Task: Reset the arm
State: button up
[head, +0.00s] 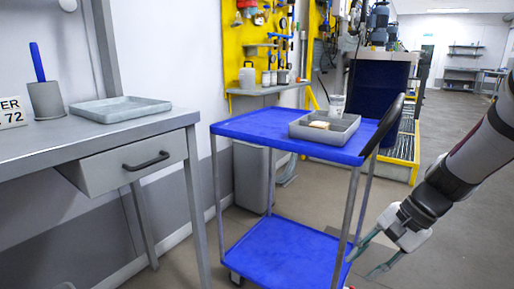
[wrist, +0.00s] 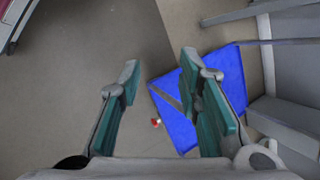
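My arm comes in from the right edge of the head view, and my gripper (head: 372,256) hangs low beside the right side of the blue cart (head: 262,131). In the wrist view my gripper (wrist: 160,85) has its two green-padded fingers wide apart with nothing between them. Beneath them are bare floor and part of a blue surface (wrist: 183,133), apparently the cart's lower shelf. On the cart's top are a grey tray (head: 347,137) with a small pale item (head: 319,125) in it and a clear cup (head: 337,105) behind.
A grey table (head: 60,150) with a drawer (head: 135,163), a tray (head: 120,108) and a holder with a blue-handled tool (head: 46,98) stands at left. A yellow tool panel (head: 232,50) and machinery (head: 379,25) are behind. The floor at far right is open.

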jog(key=s+a+r+n+g+h, duration=0.1)
jog(key=s+a+r+n, duration=0.2)
jog(key=s+r, duration=0.3)
jog(key=s+a+r+n+h, duration=0.1)
jog(key=s+a+r+n, duration=0.2)
jog(key=s, duration=0.4)
jog(key=s+d+r+n+h, duration=0.15)
jog(key=s+n+h, duration=0.25)
jog(key=s, duration=1.1)
notch_tip(320, 180, up, 40)
jog(key=t+p, duration=0.4)
jog(key=p, duration=3.4)
jog(key=shift+w+d+f+n+y+p, duration=0.15)
jog(key=shift+w+d+n+y+p, duration=0.1)
jog(key=shift+n+y+p, duration=0.1)
